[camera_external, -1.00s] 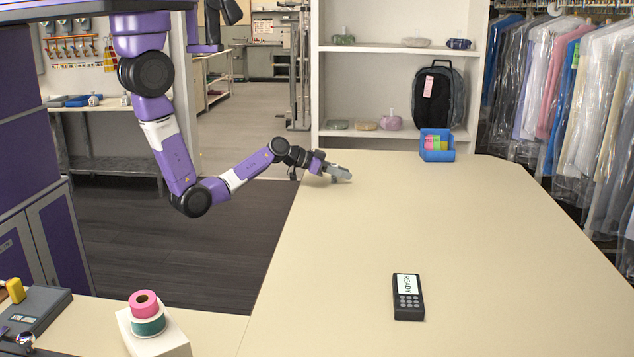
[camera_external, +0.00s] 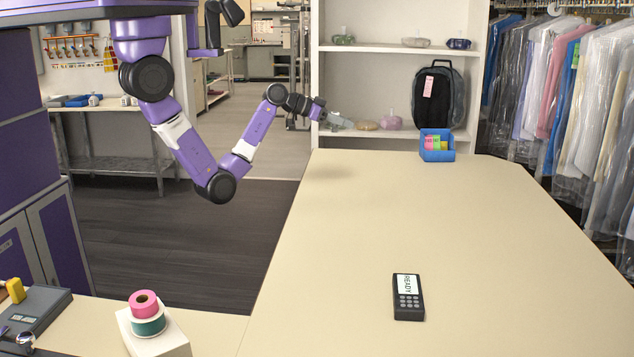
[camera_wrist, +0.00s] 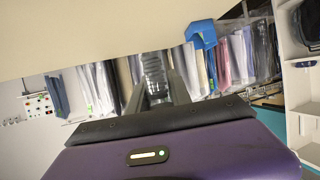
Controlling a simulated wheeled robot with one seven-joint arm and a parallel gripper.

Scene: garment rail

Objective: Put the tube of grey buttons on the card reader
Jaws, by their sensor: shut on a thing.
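My gripper (camera_external: 333,121) is raised above the far left part of the counter. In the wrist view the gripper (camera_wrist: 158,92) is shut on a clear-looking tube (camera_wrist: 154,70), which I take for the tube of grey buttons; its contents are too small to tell. In the external view the tube is hard to make out from the grey fingers. The card reader (camera_external: 408,297) lies flat on the near part of the counter, dark with a light screen reading READY and a keypad. Its top is bare, and it is well apart from my gripper.
The cream counter (camera_external: 400,220) is clear between gripper and reader. A blue bin (camera_external: 437,146) with coloured tags stands at its far edge. Behind are shelves with a backpack (camera_external: 438,98). Tape rolls (camera_external: 147,313) stand on a white block at the near left. Bagged garments hang at right.

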